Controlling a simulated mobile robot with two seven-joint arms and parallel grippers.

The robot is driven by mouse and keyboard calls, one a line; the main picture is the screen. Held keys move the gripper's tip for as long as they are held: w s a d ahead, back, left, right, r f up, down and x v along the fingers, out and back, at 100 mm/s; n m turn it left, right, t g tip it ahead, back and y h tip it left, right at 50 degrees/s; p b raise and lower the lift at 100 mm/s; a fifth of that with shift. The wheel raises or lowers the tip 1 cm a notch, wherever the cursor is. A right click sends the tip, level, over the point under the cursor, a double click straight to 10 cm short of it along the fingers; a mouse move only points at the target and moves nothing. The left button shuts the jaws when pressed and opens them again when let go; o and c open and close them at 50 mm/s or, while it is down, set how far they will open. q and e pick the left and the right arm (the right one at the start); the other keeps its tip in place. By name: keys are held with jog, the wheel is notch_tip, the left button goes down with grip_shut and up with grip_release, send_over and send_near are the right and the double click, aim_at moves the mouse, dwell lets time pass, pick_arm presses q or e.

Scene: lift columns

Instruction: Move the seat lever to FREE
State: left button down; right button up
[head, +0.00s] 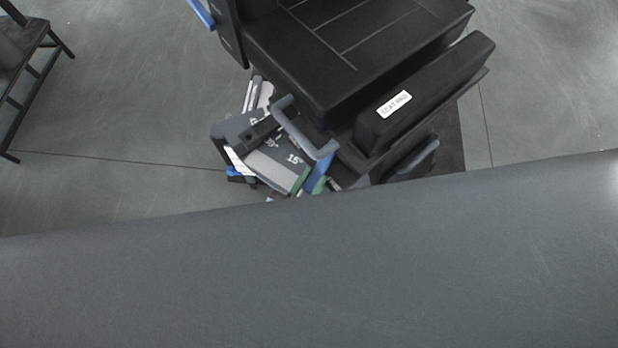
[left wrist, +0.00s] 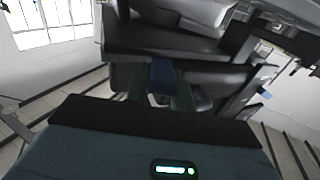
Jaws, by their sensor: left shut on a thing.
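In the left wrist view the two dark fingers of my left gripper (left wrist: 162,92) are shut on the blue grip of the seat lever (left wrist: 162,74), in front of the black chair. In the head view a blue piece (head: 318,172) shows beside green marks, next to a grey plate (head: 272,158) that reads 15°. I cannot tell if this piece is the held grip. No FREE mark can be read, so the lever's setting is unclear. My right gripper is not in view.
The black chair seat (head: 340,45) fills the upper middle. A grey-blue loop handle (head: 305,137) stands out near the plate. A dark stool (head: 25,55) is at the far left. Floor (head: 120,105) between is clear.

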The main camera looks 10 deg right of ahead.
pick_arm(q)
jog(key=shift+s+d, duration=0.15)
jog(key=shift+d, duration=0.05)
dwell(0.4)
jog(key=c, duration=1.2)
grip_release()
jog(key=shift+a, duration=0.1)
jog(key=shift+v, duration=3.85)
jog(key=s+a+n+g+y+p, duration=0.1)
jog(key=s+a+n+y+p, duration=0.1)
jog(key=a, duration=0.4)
jog(key=s+a+n+g+y+p, duration=0.1)
jog(key=s+a+g+y+p, duration=0.1)
jog(key=s+a+y+p, duration=0.2)
jog(key=s+a+n+g+y+p, duration=0.2)
jog(key=s+a+y+p, duration=0.1)
jog(key=s+a, duration=0.5)
jog(key=shift+a+n, duration=0.3)
jog(key=shift+a, duration=0.9)
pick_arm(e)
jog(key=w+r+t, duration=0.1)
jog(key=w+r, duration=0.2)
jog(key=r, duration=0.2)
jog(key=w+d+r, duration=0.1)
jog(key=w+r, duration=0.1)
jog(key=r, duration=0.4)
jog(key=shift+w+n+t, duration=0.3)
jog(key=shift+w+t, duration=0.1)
